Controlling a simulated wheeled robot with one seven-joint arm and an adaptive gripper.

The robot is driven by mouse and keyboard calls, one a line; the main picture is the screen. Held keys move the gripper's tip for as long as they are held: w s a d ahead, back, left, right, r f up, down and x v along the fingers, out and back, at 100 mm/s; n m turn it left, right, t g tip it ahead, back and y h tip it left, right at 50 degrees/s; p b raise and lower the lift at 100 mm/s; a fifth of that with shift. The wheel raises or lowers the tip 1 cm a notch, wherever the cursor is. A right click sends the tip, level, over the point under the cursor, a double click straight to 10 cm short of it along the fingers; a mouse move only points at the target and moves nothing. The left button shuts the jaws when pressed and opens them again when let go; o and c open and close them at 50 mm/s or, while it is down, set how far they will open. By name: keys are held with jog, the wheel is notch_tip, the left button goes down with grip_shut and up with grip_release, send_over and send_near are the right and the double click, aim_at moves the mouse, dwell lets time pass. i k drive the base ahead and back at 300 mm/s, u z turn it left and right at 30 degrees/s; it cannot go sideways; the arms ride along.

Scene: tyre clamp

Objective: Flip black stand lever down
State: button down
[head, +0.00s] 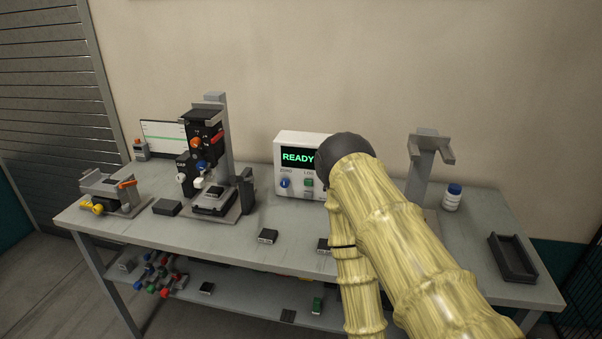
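A tall grey stand (216,99) with a black head (203,122) stands on the left half of the workbench. A red part (217,139) sticks out at the head's right side, and orange, blue and white knobs sit on its front. An upright dark piece (247,191) stands at the right of the stand's base. I cannot tell which part is the black lever, or its position. My arm, in a yellowish sleeve, rises from the lower right to a dark rounded joint right of the stand. My gripper does not show.
The workbench (344,237) carries a white box reading READY (299,154), a small clamp fixture (112,192), a grey bracket post (425,170), a white bottle (452,198) and a dark tray (512,259). A lower shelf holds coloured parts.

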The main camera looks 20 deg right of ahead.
aim_at(232, 179)
jog(key=u, duration=0.85)
jog(key=i, duration=0.35)
jog(key=z, duration=0.65)
